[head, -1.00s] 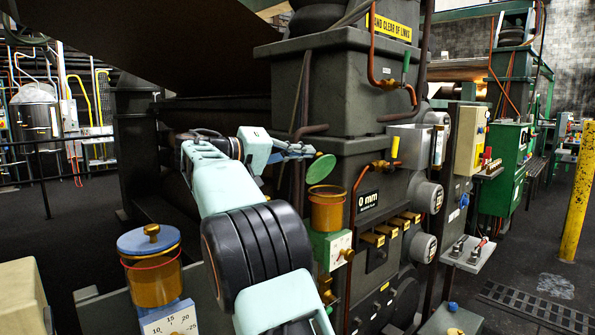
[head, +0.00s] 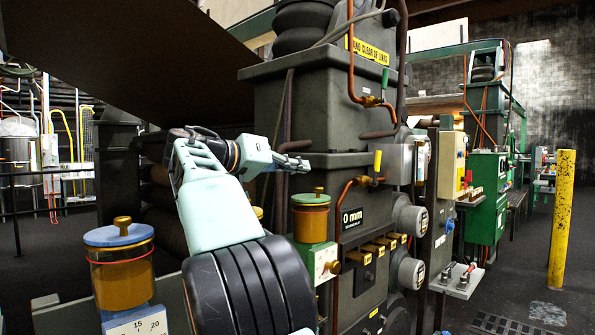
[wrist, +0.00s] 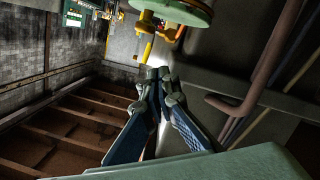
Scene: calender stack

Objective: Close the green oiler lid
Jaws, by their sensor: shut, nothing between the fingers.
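The green oiler (head: 310,222) is an amber jar on a green box, right of my arm in the head view. Its green lid (head: 311,199), with a brass knob, lies flat across the jar's top. In the wrist view a green disc, which looks like this lid (wrist: 185,10), is cut off by the top edge. My gripper (head: 306,165) is shut and empty, above the oiler in the head view and apart from the lid. Its closed fingertips show in the wrist view (wrist: 156,75), below the disc.
A blue-lidded oiler (head: 122,277) stands at the lower left. The dark machine stack (head: 310,115) rises behind my gripper, with a copper pipe (head: 340,200) and yellow-handled valve (head: 377,163) right of the green oiler. A yellow post (head: 562,205) stands far right.

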